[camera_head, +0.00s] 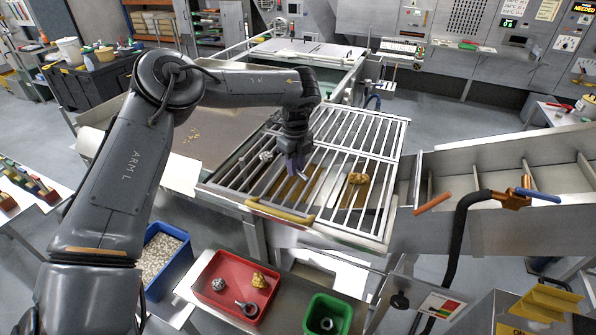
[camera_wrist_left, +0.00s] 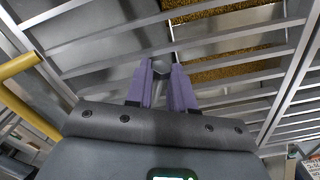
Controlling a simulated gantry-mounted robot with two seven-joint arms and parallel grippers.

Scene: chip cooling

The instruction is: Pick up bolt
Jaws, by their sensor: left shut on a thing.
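My left gripper (camera_head: 297,165) is over the slatted metal grate (camera_head: 372,236), near its middle. Its purple fingers are shut on a small grey metal bolt (camera_head: 304,177). In the left wrist view the bolt (camera_wrist_left: 161,67) shows as a rounded grey end between the two fingertips (camera_wrist_left: 162,78). Part of the bolt is hidden by the fingers. I cannot tell whether it still touches the bars. My right gripper is not in view.
A silver lump (camera_head: 266,155) and a gold lump (camera_head: 357,178) lie on the grate. A red tray (camera_head: 204,301) holds a silver lump, a gold lump and a ringed metal part. A green bin (camera_head: 312,319) and a blue bin of pebbles (camera_head: 183,262) stand beside it.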

